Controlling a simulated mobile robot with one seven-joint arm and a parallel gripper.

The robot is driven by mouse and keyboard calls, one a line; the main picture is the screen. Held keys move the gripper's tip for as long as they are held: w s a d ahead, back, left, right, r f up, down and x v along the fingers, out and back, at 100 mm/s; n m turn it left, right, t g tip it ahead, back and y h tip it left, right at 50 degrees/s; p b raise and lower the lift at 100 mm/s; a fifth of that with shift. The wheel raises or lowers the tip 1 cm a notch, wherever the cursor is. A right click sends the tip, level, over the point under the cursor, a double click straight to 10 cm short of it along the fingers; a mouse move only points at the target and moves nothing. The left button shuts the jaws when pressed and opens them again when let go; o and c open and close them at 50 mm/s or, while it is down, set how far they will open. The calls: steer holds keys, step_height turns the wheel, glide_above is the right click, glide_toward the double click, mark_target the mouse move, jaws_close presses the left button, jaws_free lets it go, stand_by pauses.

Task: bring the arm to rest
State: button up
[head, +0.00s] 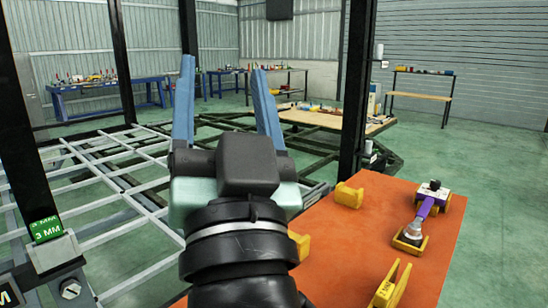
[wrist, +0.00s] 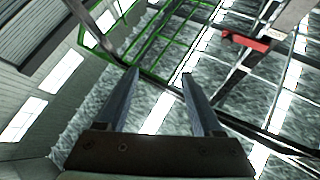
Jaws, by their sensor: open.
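My gripper (head: 224,105) is raised in the middle of the head view, with its two blue fingers pointing up and apart. Nothing is between them. In the wrist view my gripper (wrist: 158,76) is also open and empty, with walls, frames and the ceiling area behind it. My black wrist and arm hide part of the orange table's left side.
An orange table (head: 335,250) stands at the lower right. It holds a purple tool (head: 425,208) in yellow holders and several yellow blocks (head: 349,195). A grey chassis frame (head: 110,185) lies left, with black posts (head: 357,85). Workbenches (head: 105,90) stand farther back.

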steer(key=s+d+r+t+h+p, duration=0.3)
steer(key=s+d+r+h, duration=0.2)
steer(key=s+r, duration=0.3)
step_height(320, 180, up, 23)
steer(key=w+p, duration=0.1)
steer(key=p, duration=2.1)
steer(key=shift+w+a+n+p, duration=0.3)
steer(key=shift+w+a+n, duration=0.05)
steer(key=shift+a+n, duration=0.05)
steer(key=shift+r, duration=0.1)
